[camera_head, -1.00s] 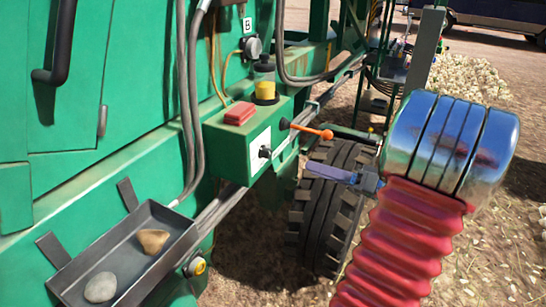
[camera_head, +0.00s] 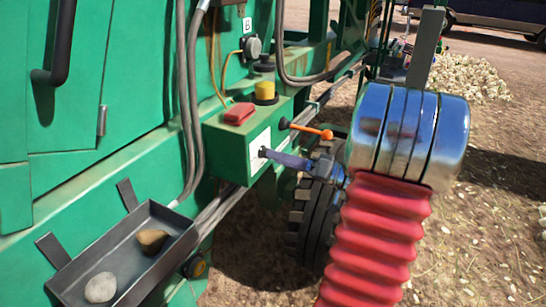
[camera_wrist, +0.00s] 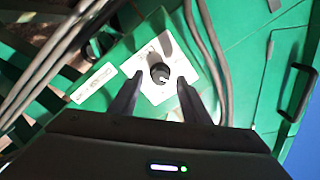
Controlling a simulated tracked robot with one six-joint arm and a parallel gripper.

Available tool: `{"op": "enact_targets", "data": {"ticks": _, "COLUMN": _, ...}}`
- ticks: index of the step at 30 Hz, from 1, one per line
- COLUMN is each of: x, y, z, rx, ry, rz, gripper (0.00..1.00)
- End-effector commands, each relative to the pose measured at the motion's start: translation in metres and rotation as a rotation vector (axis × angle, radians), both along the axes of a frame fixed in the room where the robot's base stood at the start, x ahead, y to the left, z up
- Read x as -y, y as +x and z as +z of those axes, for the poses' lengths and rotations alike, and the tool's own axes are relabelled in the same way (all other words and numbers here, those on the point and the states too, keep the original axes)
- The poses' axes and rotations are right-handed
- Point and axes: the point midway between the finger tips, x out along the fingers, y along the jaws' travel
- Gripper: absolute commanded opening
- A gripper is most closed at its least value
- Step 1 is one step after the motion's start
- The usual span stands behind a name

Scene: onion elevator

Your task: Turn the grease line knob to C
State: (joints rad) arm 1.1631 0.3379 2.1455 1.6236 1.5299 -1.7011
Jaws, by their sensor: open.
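A small black knob (camera_wrist: 160,72) sits on a white plate (camera_wrist: 172,92) in the wrist view, with a light mark on its face. The letters on the plate are too small to read. In the head view the plate (camera_head: 256,156) is on the side of a green box (camera_head: 227,148), and my fingers largely cover the knob. My gripper (camera_head: 270,154) is level with the knob, its fingertips at or very near the plate. In the wrist view its two fingers stand open to the left and right of the knob, with a gap on each side.
An orange-tipped lever (camera_head: 311,130) sticks out just above my fingers. A red block (camera_head: 239,113) and a yellow-and-black cup (camera_head: 265,92) are on top of the box. A grey tray (camera_head: 142,228) with two stones is at lower left. Hoses run down beside the box.

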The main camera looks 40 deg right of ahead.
Motion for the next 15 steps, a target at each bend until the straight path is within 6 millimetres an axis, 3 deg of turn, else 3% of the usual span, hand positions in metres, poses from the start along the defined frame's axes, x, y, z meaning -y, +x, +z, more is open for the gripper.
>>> {"op": "enact_targets", "data": {"ticks": 6, "x": -0.008, "y": 0.021, "z": 0.000, "rx": 0.000, "ry": 0.000, "rz": 0.003, "gripper": 0.43}}
{"op": "enact_targets", "data": {"ticks": 15, "x": -0.009, "y": 0.026, "z": 0.000, "rx": 0.000, "ry": 0.000, "rz": 0.001, "gripper": 0.43}}
